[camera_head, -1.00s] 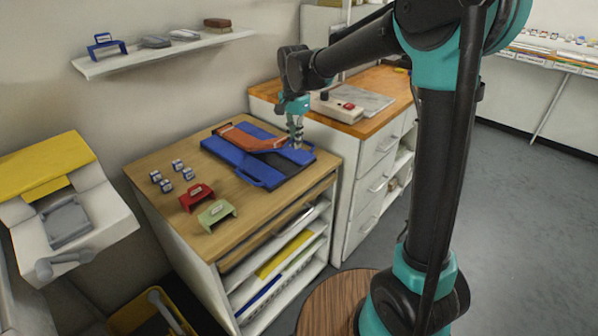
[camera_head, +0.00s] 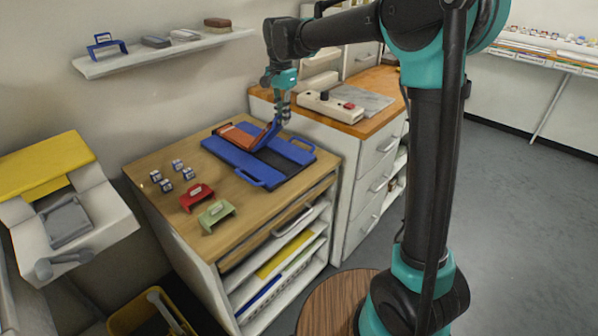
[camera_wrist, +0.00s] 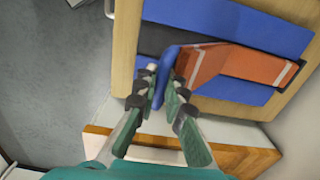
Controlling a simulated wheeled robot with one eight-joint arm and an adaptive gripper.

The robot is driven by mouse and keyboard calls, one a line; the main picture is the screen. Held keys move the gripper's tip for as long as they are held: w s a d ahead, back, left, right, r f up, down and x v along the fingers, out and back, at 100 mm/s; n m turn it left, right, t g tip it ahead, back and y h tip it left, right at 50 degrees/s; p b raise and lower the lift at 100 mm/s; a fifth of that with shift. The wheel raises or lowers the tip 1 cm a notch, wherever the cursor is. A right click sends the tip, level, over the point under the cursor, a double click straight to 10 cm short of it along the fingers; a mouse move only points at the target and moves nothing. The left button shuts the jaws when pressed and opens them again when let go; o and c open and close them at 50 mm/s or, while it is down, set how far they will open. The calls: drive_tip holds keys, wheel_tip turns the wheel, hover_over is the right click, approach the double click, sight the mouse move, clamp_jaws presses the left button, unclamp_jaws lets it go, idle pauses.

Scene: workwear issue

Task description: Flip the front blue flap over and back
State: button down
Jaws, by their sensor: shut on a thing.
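A blue folding board (camera_head: 225,150) with a dark middle panel (camera_head: 285,173) lies on the wooden counter top. An orange garment (camera_head: 236,135) lies on it, and also shows in the wrist view (camera_wrist: 245,66). My gripper (camera_head: 280,121) is above the far right part of the board. In the wrist view my gripper (camera_wrist: 164,82) is shut on a blue flap (camera_wrist: 166,65), seen nearly edge-on between the fingertips. The flap (camera_head: 266,137) stands tilted up from the board beside the garment. Other blue panels with handles (camera_head: 252,179) lie flat. The flap's hinge is hidden.
A red bracket-shaped piece (camera_head: 196,196) and a green one (camera_head: 216,213) stand on the counter left of the board, near several small labelled blocks (camera_head: 166,186). A cabinet (camera_head: 357,125) with a switch box (camera_head: 335,105) stands behind right. A shelf (camera_head: 160,54) hangs above.

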drive_tip(key=shift+w+a+r, duration=0.6)
drive_tip(key=shift+a+r, duration=0.15)
drive_tip(key=shift+a, duration=0.05)
drive_tip(key=shift+w+a+r, duration=0.6)
drive_tip(key=shift+a+r, duration=0.15)
drive_tip(key=w+a+r, duration=0.1)
drive_tip(key=w+a, duration=1.1)
drive_tip(key=a, duration=0.3)
drive_tip(key=shift+a+r, duration=0.2)
drive_tip(key=shift+r, duration=0.1)
drive_tip(key=shift+r, duration=0.1)
idle(0.4)
